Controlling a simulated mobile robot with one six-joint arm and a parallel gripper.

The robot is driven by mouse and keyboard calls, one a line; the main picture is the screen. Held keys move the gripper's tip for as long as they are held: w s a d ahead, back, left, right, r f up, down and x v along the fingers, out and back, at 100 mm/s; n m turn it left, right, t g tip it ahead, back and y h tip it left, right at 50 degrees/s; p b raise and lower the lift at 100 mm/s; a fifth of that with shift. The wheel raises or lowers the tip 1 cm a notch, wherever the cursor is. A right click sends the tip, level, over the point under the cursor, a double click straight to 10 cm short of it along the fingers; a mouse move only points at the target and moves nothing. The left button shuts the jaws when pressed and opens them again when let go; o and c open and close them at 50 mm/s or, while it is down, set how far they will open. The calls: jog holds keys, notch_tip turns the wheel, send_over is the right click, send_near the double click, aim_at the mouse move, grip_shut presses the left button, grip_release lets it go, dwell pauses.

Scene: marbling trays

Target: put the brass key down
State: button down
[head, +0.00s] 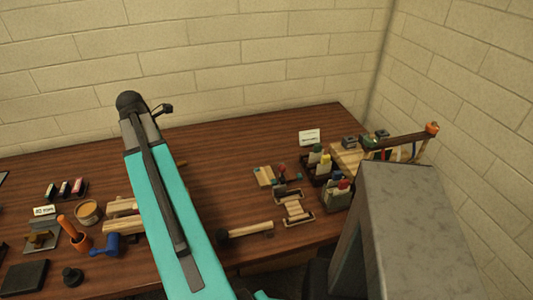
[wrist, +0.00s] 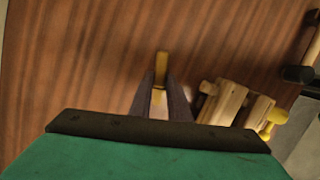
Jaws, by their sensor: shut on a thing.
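The brass key shows in the wrist view as a short yellow bar (wrist: 162,62) between the tips of my gripper (wrist: 161,78). My gripper is shut on it, and the key's end sticks out past the fingertips over the bare brown tabletop (wrist: 90,70). I cannot tell whether the key touches the wood. In the head view my teal arm hides the gripper; a small yellowish bit (head: 182,163) at the arm's right edge may be the key.
A wooden block piece (wrist: 232,103) lies right of my gripper in the wrist view. In the head view, a mallet-like tool (head: 248,230), a wooden rack (head: 295,208) and caddies of bottles (head: 337,195) stand to the right. An orange-handled tool (head: 74,235) and tub (head: 88,212) stand left. The back middle is clear.

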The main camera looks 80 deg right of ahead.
jog(key=shift+m, duration=0.7)
jog(key=s+d, duration=0.2)
jog(key=s, duration=0.4)
jog(key=s+d, duration=0.2)
jog(key=s, duration=0.4)
jog(key=s+d, duration=0.3)
jog(key=s, duration=0.3)
jog(key=shift+s+f, duration=0.2)
jog(key=shift+f, duration=0.1)
jog(key=shift+m+g+y, duration=0.3)
jog(key=shift+m, duration=0.3)
jog(key=s, duration=1.2)
jog(key=s+b, duration=0.1)
jog(key=s, duration=0.5)
jog(key=shift+s+d+f, duration=0.1)
jog(key=shift+d+f, duration=0.05)
jog(key=shift+d, duration=0.25)
jog(key=w+d+p, duration=0.1)
jog(key=w+d, duration=0.1)
jog(key=d, duration=0.2)
jog(key=w+d+f+p, duration=0.1)
jog(key=w+d, duration=0.2)
jog(key=d, duration=0.2)
jog(key=w+d+p, duration=0.1)
jog(key=w+d, duration=0.1)
jog(key=d, duration=0.3)
jog(key=shift+w+f+p, duration=0.2)
jog(key=shift+w+p, duration=0.05)
jog(key=shift+p, duration=0.05)
jog(key=shift+d, duration=0.1)
